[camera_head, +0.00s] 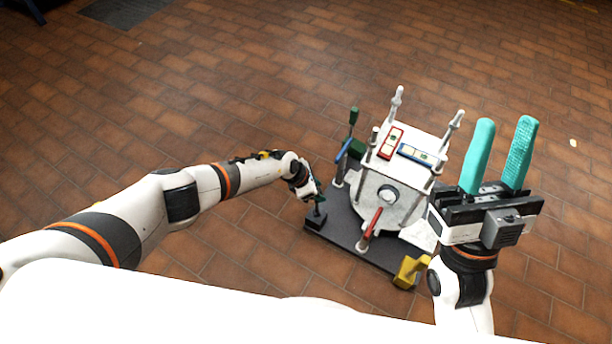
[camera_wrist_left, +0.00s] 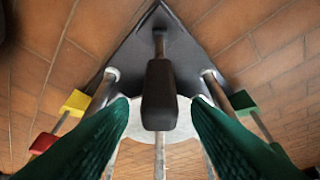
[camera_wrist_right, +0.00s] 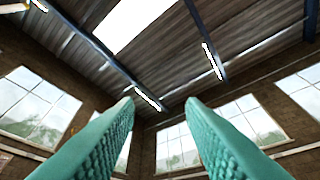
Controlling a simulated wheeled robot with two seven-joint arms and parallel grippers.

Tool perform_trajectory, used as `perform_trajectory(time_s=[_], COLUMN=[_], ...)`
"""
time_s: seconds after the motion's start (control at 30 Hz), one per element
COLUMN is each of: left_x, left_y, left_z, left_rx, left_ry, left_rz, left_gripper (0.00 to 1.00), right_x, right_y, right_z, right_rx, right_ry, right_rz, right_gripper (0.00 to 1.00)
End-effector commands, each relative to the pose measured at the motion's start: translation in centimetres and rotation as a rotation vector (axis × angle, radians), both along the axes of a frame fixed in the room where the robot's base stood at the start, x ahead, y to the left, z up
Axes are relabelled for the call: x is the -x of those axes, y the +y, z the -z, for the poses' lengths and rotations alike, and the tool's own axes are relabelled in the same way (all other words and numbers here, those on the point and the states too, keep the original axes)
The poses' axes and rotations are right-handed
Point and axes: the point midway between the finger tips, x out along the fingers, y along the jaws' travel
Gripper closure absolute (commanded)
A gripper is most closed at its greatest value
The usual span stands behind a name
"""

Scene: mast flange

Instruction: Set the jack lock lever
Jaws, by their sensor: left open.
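A black-handled lever (camera_wrist_left: 160,92) stands at a corner of the dark base plate (camera_wrist_left: 185,45). It is likely the jack lock lever, but no label shows. My left gripper (camera_head: 318,200) is open near that corner. In the left wrist view its two green fingers stand on either side of the black handle, with a gap on both sides. In the head view the gripper partly hides the lever, whose dark block (camera_head: 316,217) shows below it. My right gripper (camera_head: 505,125) is raised, open and empty, at the right of the white mast flange unit (camera_head: 398,185).
Other coloured handles surround the unit: red (camera_head: 371,223), yellow (camera_head: 409,270), blue (camera_head: 343,150) and green (camera_head: 353,116). A red level (camera_head: 391,143) and a blue level (camera_head: 415,154) lie on top, between upright posts. The brick floor (camera_head: 230,90) around is mostly clear.

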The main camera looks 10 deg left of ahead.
Motion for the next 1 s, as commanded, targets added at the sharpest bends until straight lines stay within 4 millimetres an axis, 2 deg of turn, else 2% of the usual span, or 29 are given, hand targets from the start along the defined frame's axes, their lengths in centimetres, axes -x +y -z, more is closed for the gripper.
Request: perform_trajectory(time_s=[0.2,0.5,0.7,1.0], left_x=[0.3,0.8,1.1,1.5], left_y=[0.7,1.7,2.4,3.1], left_z=[-1.6,-3.5,-4.9,-6.3], left_rx=[0.0,0.0,0.0,0.0], left_ry=[0.0,-0.001,0.0,0.0], left_rz=[0.001,0.002,0.001,0.001], left_gripper=[0.56,0.56,0.56,0.56], right_x=[-3.7,-7.3,-8.3,-8.1], right_y=[0.6,0.9,0.5,-0.2], right_z=[1.8,6.3,10.0,14.7], right_rx=[0.083,0.19,0.257,0.329], right_ry=[0.271,0.64,0.887,1.172], right_rz=[0.014,0.033,0.046,0.059], right_gripper=[0.64,0.64,0.64,0.64])
